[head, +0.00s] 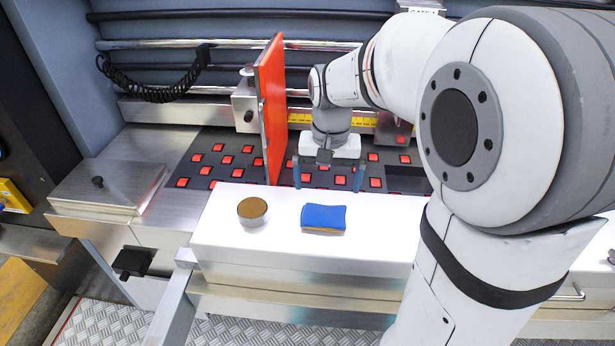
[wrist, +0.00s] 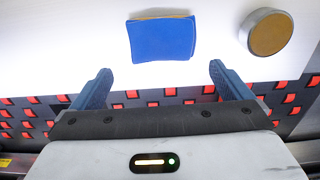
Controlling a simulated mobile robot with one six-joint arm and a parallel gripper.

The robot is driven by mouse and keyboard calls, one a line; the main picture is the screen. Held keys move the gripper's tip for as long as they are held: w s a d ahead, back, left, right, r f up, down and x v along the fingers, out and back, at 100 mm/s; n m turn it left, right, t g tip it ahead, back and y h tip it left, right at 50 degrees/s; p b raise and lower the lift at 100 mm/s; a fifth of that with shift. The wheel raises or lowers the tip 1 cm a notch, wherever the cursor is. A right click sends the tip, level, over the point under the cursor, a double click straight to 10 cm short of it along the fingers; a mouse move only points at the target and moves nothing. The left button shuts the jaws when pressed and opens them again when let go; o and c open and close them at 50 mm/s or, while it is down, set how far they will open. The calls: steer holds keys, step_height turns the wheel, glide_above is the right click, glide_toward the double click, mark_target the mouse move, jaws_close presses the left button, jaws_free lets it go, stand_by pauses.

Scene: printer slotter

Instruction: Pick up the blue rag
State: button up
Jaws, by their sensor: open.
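The blue rag (head: 324,218) lies flat on the white ledge in the head view, with a thin orange-brown edge showing. In the wrist view the rag (wrist: 161,39) is at the top centre, beyond the fingertips and between their lines. My gripper (head: 328,186) is open and empty, with two blue fingers spread apart. In the head view it is just behind the rag, over the black bed with red squares. The fingers also show in the wrist view (wrist: 160,75), apart from the rag. Nothing hides the rag.
A round tin with a brown top (head: 252,211) stands left of the rag on the white ledge (head: 385,225). An upright orange-red panel (head: 271,105) stands left of my gripper. The ledge right of the rag is clear up to my arm.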

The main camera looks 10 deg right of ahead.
mark_target(324, 209)
steer(key=shift+w+f, duration=0.3)
steer(key=shift+f, duration=0.1)
step_height(324, 209, down, 7)
steer(key=shift+a+f+p, duration=0.15)
steer(key=shift+p, duration=0.2)
steer(key=c, duration=0.8)
step_height(324, 209, up, 10)
